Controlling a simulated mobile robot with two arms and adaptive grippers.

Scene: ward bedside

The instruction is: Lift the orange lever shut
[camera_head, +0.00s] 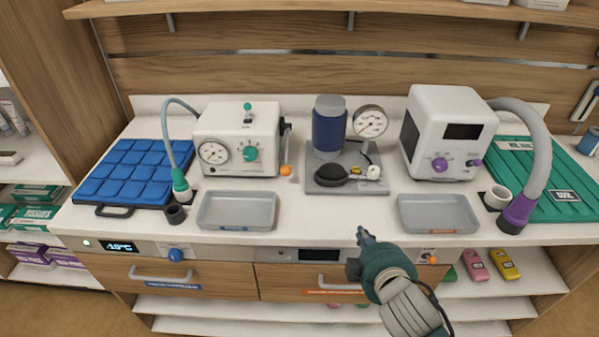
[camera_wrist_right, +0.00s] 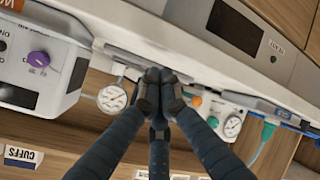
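An orange-tipped lever (camera_head: 285,170) hangs down on the right side of a white box with a gauge (camera_head: 238,140). Its orange end also shows in the right wrist view (camera_wrist_right: 197,101), just right of the fingertips in the picture, partly hidden. A second orange knob (camera_head: 433,260) sits on the counter's front panel, right of my gripper. My right gripper (camera_head: 362,236) is in front of the counter edge, fingers pointing toward the counter. In the right wrist view (camera_wrist_right: 160,82) its dark fingertips meet, with nothing visible between them. It appears apart from both orange parts. My left gripper is not in view.
Two grey trays, left (camera_head: 237,210) and right (camera_head: 437,213), lie near the front edge. A base with a blue cylinder and gauge (camera_head: 345,180) stands between the two white machines. A hose (camera_head: 540,140) arches at right. The counter between the trays is clear.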

